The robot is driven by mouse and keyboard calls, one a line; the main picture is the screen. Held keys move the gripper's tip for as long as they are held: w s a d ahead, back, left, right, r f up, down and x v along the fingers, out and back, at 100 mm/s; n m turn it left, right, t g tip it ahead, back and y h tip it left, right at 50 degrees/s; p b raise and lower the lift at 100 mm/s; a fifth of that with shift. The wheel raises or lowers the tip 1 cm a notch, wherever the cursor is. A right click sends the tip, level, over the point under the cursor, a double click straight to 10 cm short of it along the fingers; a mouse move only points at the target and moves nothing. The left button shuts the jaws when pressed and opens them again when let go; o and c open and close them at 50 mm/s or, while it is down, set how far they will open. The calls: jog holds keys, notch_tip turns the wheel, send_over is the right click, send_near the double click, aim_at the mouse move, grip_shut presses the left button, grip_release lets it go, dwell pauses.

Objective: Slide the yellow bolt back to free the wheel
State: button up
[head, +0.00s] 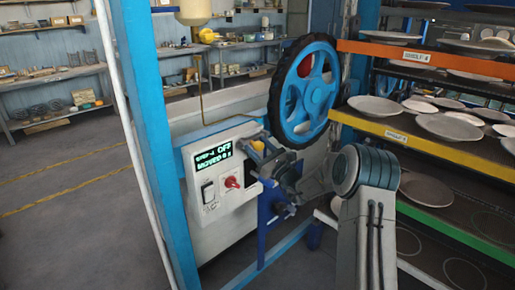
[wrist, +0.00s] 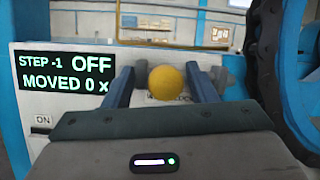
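The yellow bolt shows in the wrist view as a round yellow knob (wrist: 166,84) in front of the white panel. My gripper (wrist: 163,82) is open, with one blue-grey finger on each side of the knob; a gap shows at the left, a narrower one at the right. In the head view my gripper (head: 266,156) is at the panel's right edge, below the wheel, and a small yellow part (head: 258,146) shows beside it. The bolt's shaft is hidden. The blue spoked wheel (head: 293,106) with a black rim stands upright above; its dark edge shows at the wrist view's right.
The white control panel (head: 210,160) has a display reading "STEP -1 OFF, MOVED 0", a red knob (head: 232,183) and a switch. A blue post (head: 150,120) stands left of it. A rack of plates (head: 450,150) stands close on the right. Open floor lies left.

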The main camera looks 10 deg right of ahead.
jog(key=b+v, duration=0.3)
jog(key=v, duration=1)
jog(key=shift+s, duration=0.4)
jog(key=shift+d+f, duration=0.1)
jog(key=s+a+r+n+g+y, duration=0.2)
jog(key=s+a+n+g+y, duration=0.1)
jog(key=s+a+n+g, duration=0.85)
jog(key=s+a+f+n+g+h, duration=0.25)
jog(key=s+a+n+g, duration=0.2)
jog(key=s, duration=0.35)
jog(key=s+d+n+h, duration=1)
jog(key=s+h, duration=0.3)
jog(key=s, duration=0.3)
jog(key=shift+d+f+n+t+h, duration=0.15)
jog(key=shift+d+n+t+h, duration=0.2)
jog(key=shift+d, duration=0.55)
